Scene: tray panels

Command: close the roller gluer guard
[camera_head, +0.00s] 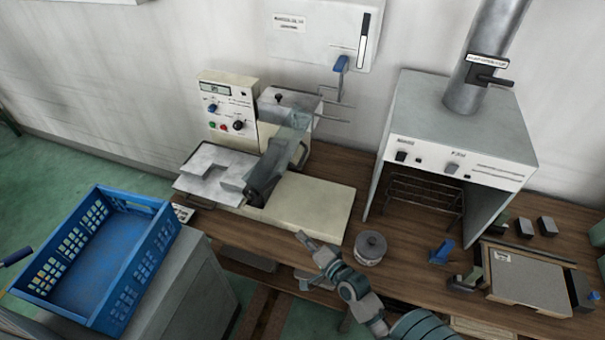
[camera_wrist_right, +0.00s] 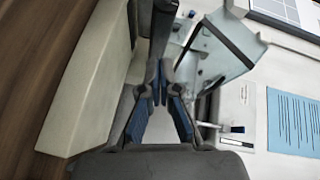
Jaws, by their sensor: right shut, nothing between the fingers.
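The roller gluer (camera_head: 310,205) stands on the bench left of centre, a cream machine with a control panel (camera_head: 226,103) at its back. Its guard (camera_head: 292,128) is a translucent grey-blue panel standing tilted up above the dark roller (camera_head: 268,172). The guard also shows in the right wrist view (camera_wrist_right: 215,52), beyond my fingers. My right gripper (camera_head: 304,238) is in front of the machine's cream base, apart from the guard in the head view. In the right wrist view its fingers (camera_wrist_right: 160,98) are together and empty.
A grey pot (camera_head: 370,247) stands on the bench near my right forearm. A blue crate (camera_head: 93,258) sits on a cabinet at the left. A grey hooded unit (camera_head: 455,125) stands at the right, with a flat tray (camera_head: 527,278) in front. A blue-handled bracket (camera_head: 341,64) is on the wall.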

